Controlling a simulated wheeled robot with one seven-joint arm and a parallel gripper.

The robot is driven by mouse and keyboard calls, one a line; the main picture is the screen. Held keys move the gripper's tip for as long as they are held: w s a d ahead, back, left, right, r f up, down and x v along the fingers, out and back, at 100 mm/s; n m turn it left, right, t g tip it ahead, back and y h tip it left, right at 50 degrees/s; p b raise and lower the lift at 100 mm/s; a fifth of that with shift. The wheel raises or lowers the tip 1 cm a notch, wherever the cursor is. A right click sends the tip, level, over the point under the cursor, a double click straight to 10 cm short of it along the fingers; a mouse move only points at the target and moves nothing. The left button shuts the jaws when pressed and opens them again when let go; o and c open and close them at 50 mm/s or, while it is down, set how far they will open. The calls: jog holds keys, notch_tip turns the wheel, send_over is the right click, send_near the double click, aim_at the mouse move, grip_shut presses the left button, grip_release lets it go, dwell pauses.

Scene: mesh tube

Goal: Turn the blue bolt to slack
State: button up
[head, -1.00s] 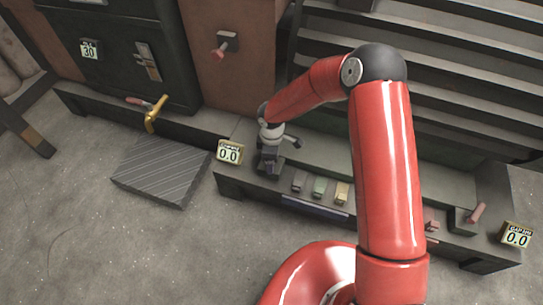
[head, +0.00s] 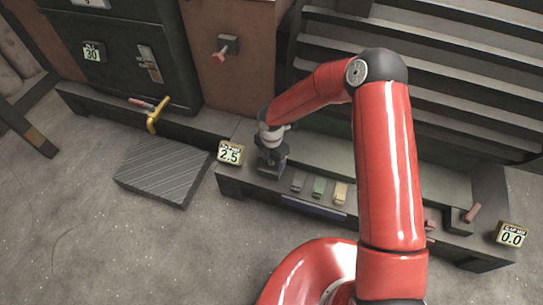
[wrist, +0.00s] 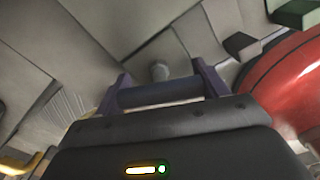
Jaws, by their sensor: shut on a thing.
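My gripper (head: 270,168) points down at the left part of the low bench in the head view. In the wrist view my gripper (wrist: 160,88) has its two fingers at the ends of a dark bluish crossbar (wrist: 160,93), shut on it. I take this bar for the blue bolt's handle; its lower part is hidden. A short grey round post (wrist: 160,71) shows just beyond the bar. In the head view the gripper hides the bolt. A display (head: 230,153) left of the gripper reads 2.5.
Grey, green and yellow blocks (head: 319,190) sit just right of the gripper. A second display (head: 512,235) at the bench's right end reads 0.0, near a pink-handled lever (head: 471,213). A yellow handle (head: 154,121) and a striped grey plate (head: 165,171) lie left.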

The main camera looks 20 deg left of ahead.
jog(key=shift+n+p, duration=0.55)
jog(key=shift+n, duration=1.65)
jog(key=o, duration=1)
notch_tip(320, 180, up, 8)
jog(key=shift+f+p, duration=0.1)
jog(key=shift+p, duration=0.2)
